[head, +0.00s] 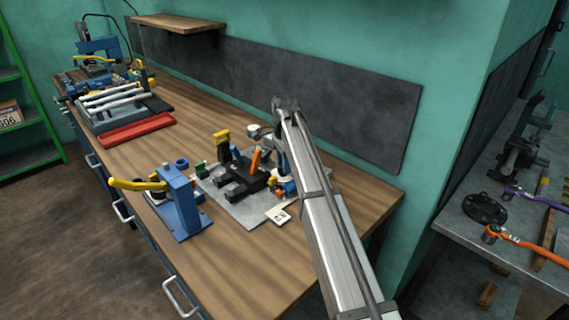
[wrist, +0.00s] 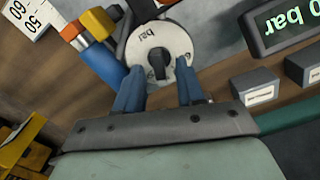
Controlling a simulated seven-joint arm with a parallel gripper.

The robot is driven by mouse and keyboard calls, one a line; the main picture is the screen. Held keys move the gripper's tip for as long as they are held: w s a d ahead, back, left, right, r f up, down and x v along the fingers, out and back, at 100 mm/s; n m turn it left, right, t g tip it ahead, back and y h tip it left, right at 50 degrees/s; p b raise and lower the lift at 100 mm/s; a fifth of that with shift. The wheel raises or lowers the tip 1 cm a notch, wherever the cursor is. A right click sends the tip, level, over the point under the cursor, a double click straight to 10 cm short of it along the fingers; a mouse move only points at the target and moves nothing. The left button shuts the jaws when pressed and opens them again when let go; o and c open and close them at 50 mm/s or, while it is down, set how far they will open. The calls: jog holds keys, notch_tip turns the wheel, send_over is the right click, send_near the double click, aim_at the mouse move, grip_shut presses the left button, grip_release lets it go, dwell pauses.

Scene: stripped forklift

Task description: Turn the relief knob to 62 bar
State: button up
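The relief knob is a black bar grip (wrist: 158,64) on a round pale dial (wrist: 146,40) marked "bar", at the top centre of the wrist view. My gripper (wrist: 159,66) is open, with one blue finger on each side of the black grip and a gap to it on both sides. The fingertips overlap the lower part of the dial; I cannot tell whether they touch it. In the head view my arm hides the knob.
A blue cylinder with an orange end (wrist: 99,58) is close left of the dial. A white card (wrist: 30,17) with "50" and "60" lies at the upper left. Small grey labelled blocks (wrist: 254,86) stand right of my fingers. A blue stand (head: 181,205) with a yellow lever is on the wooden bench (head: 245,262).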

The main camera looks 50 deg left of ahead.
jog(key=shift+c, duration=0.3)
grip_shut()
jog(key=shift+n, duration=0.4)
jog(key=n, duration=0.3)
jog(key=shift+a+n, duration=0.1)
jog(key=shift+n, duration=0.3)
jog(key=n, duration=0.3)
jog(key=shift+a+n, duration=0.1)
jog(key=shift+n, duration=0.2)
jog(key=n, duration=0.4)
jog(key=shift+s+a+n, duration=0.1)
jog(key=shift+s+n, duration=0.05)
jog(key=shift+n, duration=1.65)
jog(key=shift+o, duration=0.3)
grip_release()
